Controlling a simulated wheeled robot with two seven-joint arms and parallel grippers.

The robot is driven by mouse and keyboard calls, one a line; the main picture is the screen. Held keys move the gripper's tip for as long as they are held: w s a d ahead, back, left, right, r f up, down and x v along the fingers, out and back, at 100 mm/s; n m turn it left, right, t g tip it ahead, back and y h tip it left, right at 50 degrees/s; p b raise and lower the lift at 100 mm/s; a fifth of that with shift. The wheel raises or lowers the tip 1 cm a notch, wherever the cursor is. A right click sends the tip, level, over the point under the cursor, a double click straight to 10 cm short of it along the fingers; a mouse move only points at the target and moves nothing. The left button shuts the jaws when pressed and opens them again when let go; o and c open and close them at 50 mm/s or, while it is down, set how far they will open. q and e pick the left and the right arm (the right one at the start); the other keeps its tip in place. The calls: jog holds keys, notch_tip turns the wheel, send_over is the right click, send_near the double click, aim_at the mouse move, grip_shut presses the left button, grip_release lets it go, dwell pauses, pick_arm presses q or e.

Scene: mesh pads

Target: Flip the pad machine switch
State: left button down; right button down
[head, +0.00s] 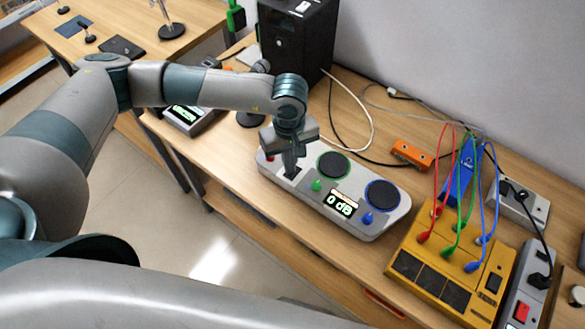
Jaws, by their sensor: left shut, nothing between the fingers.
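The pad machine (377,224) is a light grey, rounded box on the wooden bench. It has round dark pads with green and blue rims, small green and blue knobs, and a display reading "0 dB". My left gripper (291,172) points down over its left end, shut and empty, with its tips at or just above a small dark spot on the top face. I cannot tell whether they touch. The gripper covers part of that end, and no switch shows clearly there. A bit of red shows just left of the gripper. My right gripper is out of view.
A yellow box (408,264) with red, green and blue cables stands right of the pad machine. A power strip (517,300) with a red switch lies beyond it. A black speaker-like box (297,45) and an orange block (411,153) stand behind. A grey meter (190,119) sits left.

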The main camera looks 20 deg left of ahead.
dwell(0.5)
pick_arm(q)
jog(key=shift+f+b, duration=0.75)
jog(key=shift+b, duration=0.1)
dwell(0.6)
jog(key=shift+r, duration=0.1)
jog(key=shift+r+p, duration=0.4)
jog(key=shift+r, duration=0.95)
notch_tip(320, 180, up, 4)
jog(key=shift+r+p, duration=0.1)
jog(key=shift+p, duration=0.25)
